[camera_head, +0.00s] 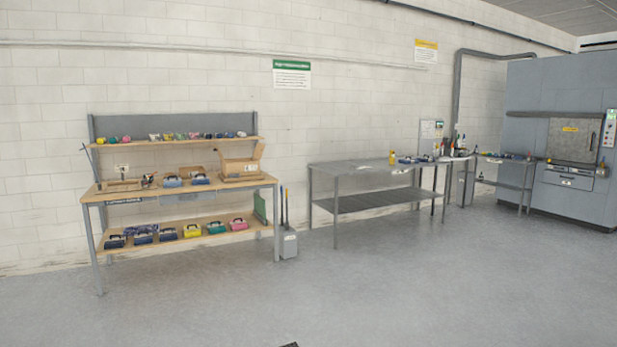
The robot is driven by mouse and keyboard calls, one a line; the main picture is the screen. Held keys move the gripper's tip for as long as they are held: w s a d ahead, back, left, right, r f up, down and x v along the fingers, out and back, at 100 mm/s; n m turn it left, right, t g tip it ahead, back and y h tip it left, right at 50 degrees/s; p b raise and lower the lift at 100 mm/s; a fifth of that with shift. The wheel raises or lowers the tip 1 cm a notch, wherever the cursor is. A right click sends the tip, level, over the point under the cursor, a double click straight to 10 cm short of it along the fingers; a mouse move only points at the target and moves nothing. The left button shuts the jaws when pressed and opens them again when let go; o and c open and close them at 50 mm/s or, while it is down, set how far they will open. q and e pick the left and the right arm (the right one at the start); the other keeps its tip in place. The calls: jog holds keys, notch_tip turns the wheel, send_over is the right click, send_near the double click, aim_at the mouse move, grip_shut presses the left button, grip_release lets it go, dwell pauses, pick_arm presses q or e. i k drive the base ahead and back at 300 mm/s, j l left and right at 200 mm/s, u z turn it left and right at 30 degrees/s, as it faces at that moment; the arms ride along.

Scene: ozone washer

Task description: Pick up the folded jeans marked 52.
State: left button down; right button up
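Several small folded-looking bundles lie on a wooden workbench (240,183) at the left, well away from me. Two blue bundles with pale labels, a left one (172,182) and a right one (200,179), lie on its middle top. Dark blue bundles (143,238) lie on the lower shelf, at the left of a row with yellow (192,231), teal (216,228) and pink (238,224) ones. The number 52 is too small to read, so I cannot tell which are the marked jeans. Neither gripper is recognisable; only a dark sliver shows at the bottom edge.
A cardboard box (241,168) stands on the bench top's right. A grey bin (288,243) stands by the bench's right leg. A grey metal table (350,170) and a large grey machine (540,90) are farther right. The floor (330,295) in front is clear.

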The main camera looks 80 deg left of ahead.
aim_at(172, 183)
jog(key=j+u, duration=0.3)
jog(key=u, duration=0.15)
jog(key=j+u, duration=0.65)
jog(key=u, duration=0.25)
jog(key=i+j+u, duration=0.2)
jog(key=j+u, duration=0.25)
jog(key=i+j+u, duration=0.3)
jog(key=j+u, duration=0.15)
jog(key=i+j+u, duration=0.3)
jog(key=u, duration=0.15)
jog(key=i+j+u, duration=0.15)
jog(key=i+u, duration=0.65)
jog(key=i, duration=2.95)
jog(key=i+u, duration=0.1)
jog(key=i, duration=0.65)
jog(key=i+l+u, duration=0.1)
jog(key=i, duration=0.6)
